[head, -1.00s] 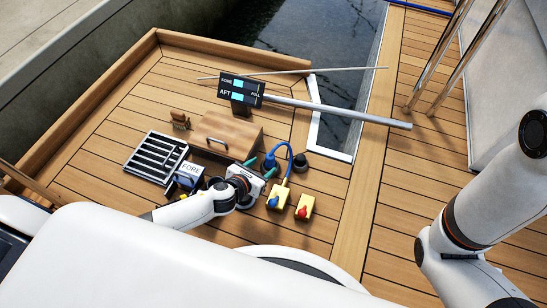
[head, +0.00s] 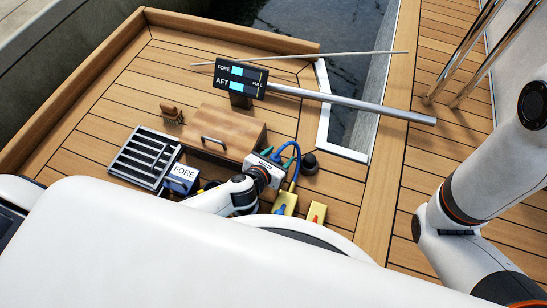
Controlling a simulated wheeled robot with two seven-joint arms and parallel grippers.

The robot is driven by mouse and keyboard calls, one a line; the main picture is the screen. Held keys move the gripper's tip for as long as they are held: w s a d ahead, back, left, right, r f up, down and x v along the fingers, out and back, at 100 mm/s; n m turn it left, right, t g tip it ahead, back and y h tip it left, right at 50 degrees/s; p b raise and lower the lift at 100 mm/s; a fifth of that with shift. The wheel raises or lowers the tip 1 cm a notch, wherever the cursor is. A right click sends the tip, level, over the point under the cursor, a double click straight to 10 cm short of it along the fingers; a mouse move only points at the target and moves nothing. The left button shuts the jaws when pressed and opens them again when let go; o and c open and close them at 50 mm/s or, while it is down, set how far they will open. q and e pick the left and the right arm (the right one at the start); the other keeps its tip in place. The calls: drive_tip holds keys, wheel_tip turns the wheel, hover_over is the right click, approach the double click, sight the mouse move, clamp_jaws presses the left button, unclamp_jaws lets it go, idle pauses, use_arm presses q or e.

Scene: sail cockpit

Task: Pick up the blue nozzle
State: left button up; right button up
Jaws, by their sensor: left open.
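The blue nozzle (head: 276,154) stands on the wooden deck, right of the wooden box, with a blue hose arching from it toward a yellow block. My left gripper (head: 277,159) is open, its two teal fingertips on either side of the nozzle in the picture. I cannot tell whether they touch it. The white gripper body hides the nozzle's near lower part. My right arm shows at the right edge, but its gripper is out of view.
A wooden box with a handle (head: 231,133) stands just left. A black round knob (head: 310,163) is close on the right. Yellow blocks (head: 285,202) (head: 316,212) stand in front. A slatted rack (head: 137,160), a FORE block (head: 182,179), a brush (head: 172,115) and a FORE/AFT panel (head: 241,79) are around.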

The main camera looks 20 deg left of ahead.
use_arm(q)
drive_tip(key=c, duration=1.2)
drive_tip(key=shift+o, duration=0.2)
drive_tip(key=shift+r, duration=0.15)
